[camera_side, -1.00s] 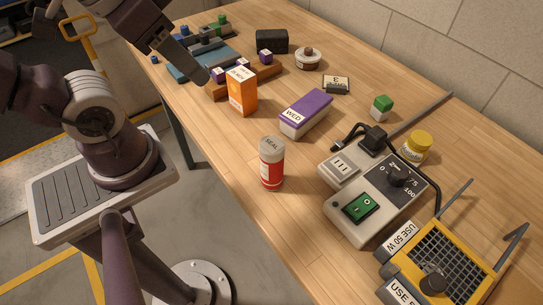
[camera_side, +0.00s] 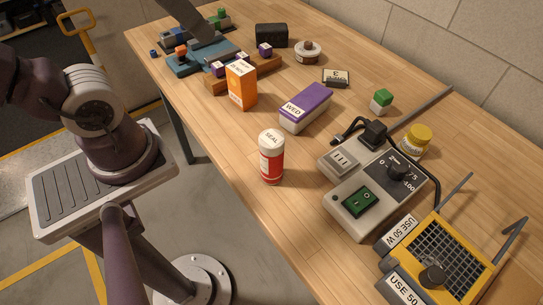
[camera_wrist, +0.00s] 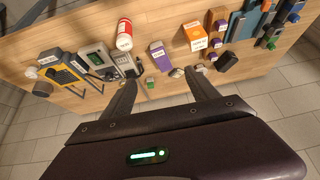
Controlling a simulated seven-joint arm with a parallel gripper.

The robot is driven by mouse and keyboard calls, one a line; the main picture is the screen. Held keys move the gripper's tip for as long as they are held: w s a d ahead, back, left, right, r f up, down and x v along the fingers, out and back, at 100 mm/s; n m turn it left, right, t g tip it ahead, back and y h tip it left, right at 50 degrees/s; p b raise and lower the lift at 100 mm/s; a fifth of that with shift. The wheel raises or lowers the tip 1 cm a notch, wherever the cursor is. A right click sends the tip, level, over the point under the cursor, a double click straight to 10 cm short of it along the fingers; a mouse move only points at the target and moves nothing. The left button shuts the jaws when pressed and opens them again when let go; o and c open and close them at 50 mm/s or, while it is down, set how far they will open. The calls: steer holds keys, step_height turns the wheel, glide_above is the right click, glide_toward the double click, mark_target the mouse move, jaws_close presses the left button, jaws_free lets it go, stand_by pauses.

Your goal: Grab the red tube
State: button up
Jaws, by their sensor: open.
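The red tube (camera_side: 271,163) stands upright on the wooden table near its front edge. It has a white upper part and a pale cap marked SEAL. It also shows in the wrist view (camera_wrist: 124,37), at upper left, beyond my left finger. My gripper (camera_wrist: 162,76) is open and empty, its two dark fingers spread wide.
An orange box (camera_side: 241,88) and a purple WED box (camera_side: 305,108) stand behind the tube. A grey control box with a green switch (camera_side: 360,203) is to its right, with a yellow heater (camera_side: 440,262) beyond. Bare table surrounds the tube.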

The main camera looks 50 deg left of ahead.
mark_target(279, 160)
steer(key=w+a+r+m+t, duration=0.3)
steer(key=w+r+t, duration=0.2)
steer(key=w, duration=0.7)
steer(key=w+a+r+m+t, duration=0.25)
steer(key=w+r+t, duration=0.3)
steer(key=w, duration=0.55)
steer(key=s+d+f+m+g+h, duration=0.3)
steer(key=d+f+m+g+h, duration=0.5)
steer(key=d+m+h, duration=0.3)
steer(key=s+f+m+g+h, duration=0.25)
steer(key=s+f+g, duration=0.25)
steer(key=s+g, duration=0.6)
step_height(279, 160, down, 22)
steer(key=s+f+t, duration=0.1)
steer(key=t, duration=0.1)
steer(key=shift+n+h, duration=0.4)
steer(key=shift+h, duration=0.05)
steer(key=x, duration=0.4)
steer(key=r+x, duration=0.1)
steer(key=x, duration=0.1)
steer(key=shift+w+d, duration=0.1)
steer(key=shift+d, duration=0.1)
steer(key=shift+d+f, duration=0.15)
steer(key=shift+d, duration=0.1)
jaws_close()
